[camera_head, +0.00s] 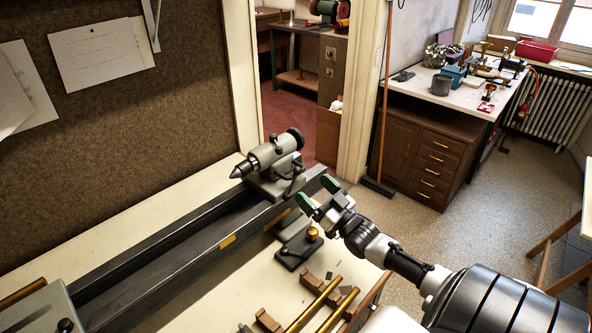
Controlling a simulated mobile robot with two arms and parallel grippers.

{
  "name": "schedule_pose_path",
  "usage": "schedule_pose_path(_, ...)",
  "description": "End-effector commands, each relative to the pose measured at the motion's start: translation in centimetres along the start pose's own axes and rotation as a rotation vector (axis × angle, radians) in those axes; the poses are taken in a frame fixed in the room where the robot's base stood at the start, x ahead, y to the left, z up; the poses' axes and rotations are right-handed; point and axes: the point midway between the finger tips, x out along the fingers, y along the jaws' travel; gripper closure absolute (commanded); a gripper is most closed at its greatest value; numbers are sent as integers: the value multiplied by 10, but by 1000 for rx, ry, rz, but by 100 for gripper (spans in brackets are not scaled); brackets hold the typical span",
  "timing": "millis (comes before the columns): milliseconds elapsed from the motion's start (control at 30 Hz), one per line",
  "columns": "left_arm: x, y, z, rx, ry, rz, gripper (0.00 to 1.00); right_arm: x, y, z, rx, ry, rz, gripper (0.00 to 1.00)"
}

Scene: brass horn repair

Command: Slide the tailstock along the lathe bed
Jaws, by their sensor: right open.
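The tailstock (270,162) is a grey casting with a dark pointed centre facing left and a dark handwheel at its right end. It sits near the far right end of the long dark lathe bed (165,245). My right gripper (316,194) comes in from the lower right and has green-tipped fingers. It is open and empty, just right of the tailstock's base, by the bed's end. I see a gap between it and the tailstock body. My left gripper is not in view.
A grey headstock housing (38,310) stands at the lower left. A dark block with a brass knob (313,232) is on the bench below my right gripper. Brass tubes (315,303) and brown blocks (268,321) lie at the front. The bed left of the tailstock is clear.

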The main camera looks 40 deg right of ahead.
Motion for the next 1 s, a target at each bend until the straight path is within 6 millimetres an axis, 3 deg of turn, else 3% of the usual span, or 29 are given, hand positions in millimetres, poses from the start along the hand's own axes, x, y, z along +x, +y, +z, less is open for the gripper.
schedule_pose_path(100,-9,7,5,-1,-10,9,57,27,0,-4,-1,4,0,11)
schedule_pose_path(300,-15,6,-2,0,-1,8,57,54,0,-2,1,2,0,11)
schedule_pose_path(500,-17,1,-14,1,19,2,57,64,0,0,1,-1,0,11)
schedule_pose_path(733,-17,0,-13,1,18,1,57,64,0,0,0,-1,0,11)
schedule_pose_path(767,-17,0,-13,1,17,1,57,64,0,0,0,-1,0,12)
schedule_pose_path(1000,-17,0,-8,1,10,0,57,64,0,0,0,0,0,49)
